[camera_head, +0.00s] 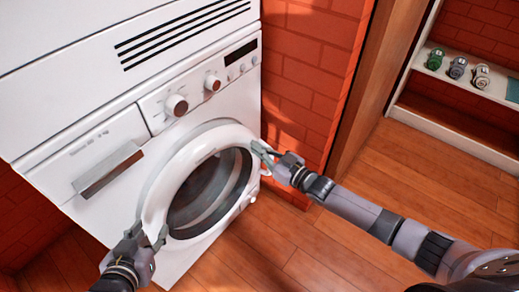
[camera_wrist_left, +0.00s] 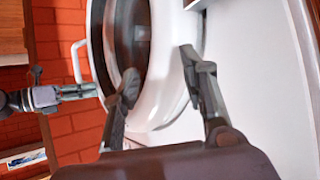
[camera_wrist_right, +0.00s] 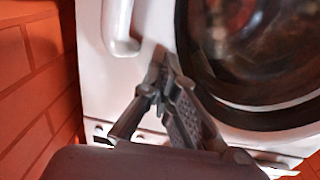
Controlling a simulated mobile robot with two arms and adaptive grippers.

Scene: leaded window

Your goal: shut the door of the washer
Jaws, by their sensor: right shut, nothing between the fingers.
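The white washer (camera_head: 105,140) stands at left centre in the head view. Its round door (camera_head: 170,180), a white ring around dark glass, lies close to the front; I cannot tell whether it is latched. A white handle (camera_wrist_right: 118,28) shows in the right wrist view and also in the left wrist view (camera_wrist_left: 77,62). My right gripper (camera_head: 260,150) is shut and empty at the door's right edge, beside the handle; its fingertips (camera_wrist_right: 166,65) meet. My left gripper (camera_head: 150,238) is open at the door's lower left rim, with a gap between its fingers (camera_wrist_left: 160,65).
A red brick wall (camera_head: 305,75) and a wooden post (camera_head: 362,95) stand right of the washer. A white shelf (camera_head: 450,82) with small jars is at the far right. The wooden floor (camera_head: 330,245) is clear in front.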

